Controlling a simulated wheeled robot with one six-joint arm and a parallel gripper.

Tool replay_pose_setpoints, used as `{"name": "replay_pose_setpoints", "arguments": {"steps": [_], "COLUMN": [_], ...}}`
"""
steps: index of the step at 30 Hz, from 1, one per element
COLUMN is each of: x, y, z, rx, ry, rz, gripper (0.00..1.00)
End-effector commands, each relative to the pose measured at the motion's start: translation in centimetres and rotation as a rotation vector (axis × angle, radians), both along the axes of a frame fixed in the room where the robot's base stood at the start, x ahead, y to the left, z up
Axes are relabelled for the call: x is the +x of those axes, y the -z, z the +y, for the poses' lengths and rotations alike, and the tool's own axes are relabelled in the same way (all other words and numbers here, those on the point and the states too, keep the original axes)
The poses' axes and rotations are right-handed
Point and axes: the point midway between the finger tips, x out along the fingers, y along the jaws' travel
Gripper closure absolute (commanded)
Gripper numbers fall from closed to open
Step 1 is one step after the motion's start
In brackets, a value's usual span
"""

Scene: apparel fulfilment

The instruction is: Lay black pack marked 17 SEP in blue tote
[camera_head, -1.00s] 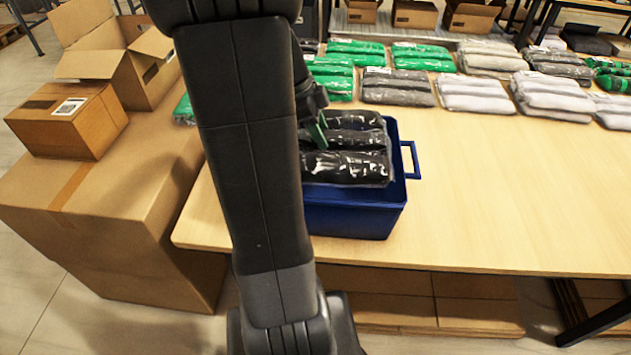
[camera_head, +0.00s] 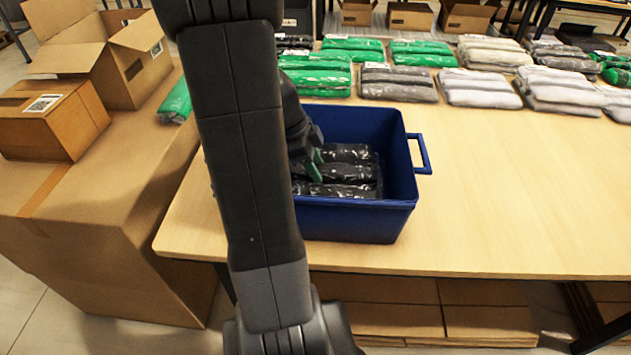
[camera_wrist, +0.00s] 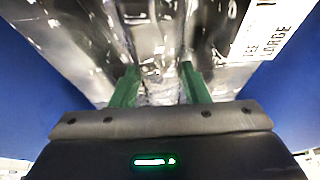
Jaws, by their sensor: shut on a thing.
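The black pack (camera_head: 345,172) is a clear-wrapped bundle of dark folded rolls. It lies inside the blue tote (camera_head: 405,165), below its rim. My gripper (camera_head: 314,165) reaches down into the tote and is shut on the pack, its green fingers partly hidden by my arm. In the wrist view the two green fingertips of my gripper (camera_wrist: 158,85) press into the shiny wrap of the pack (camera_wrist: 110,40). A white label at the right reads "LARGE"; no 17 SEP mark is readable. I cannot tell whether the pack touches the tote floor.
Green packs (camera_head: 318,76), grey packs (camera_head: 398,84) and light packs (camera_head: 478,90) lie along the back of the wooden table (camera_head: 500,190). Open and shut cardboard boxes (camera_head: 50,120) stand at the left. The table right of the tote is clear.

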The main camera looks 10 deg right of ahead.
Motion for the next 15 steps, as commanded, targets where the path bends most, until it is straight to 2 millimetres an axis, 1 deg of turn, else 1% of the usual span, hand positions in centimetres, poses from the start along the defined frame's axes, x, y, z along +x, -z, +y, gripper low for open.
{"name": "replay_pose_setpoints", "arguments": {"steps": [1, 5, 11, 13, 15], "x": [0.0, 0.0, -0.1, 0.0, 0.0], "y": [0.5, 1.4, 4.1, 4.5, 4.5], "z": [0.0, 0.0, 0.0, 0.0, 0.0], "rx": [-0.001, 0.000, 0.001, 0.000, 0.001], "ry": [-0.001, 0.000, 0.000, -0.001, 0.000], "rz": [0.002, 0.000, 0.002, 0.001, -0.001], "gripper": [0.86, 0.86, 0.86, 0.86, 0.86]}}
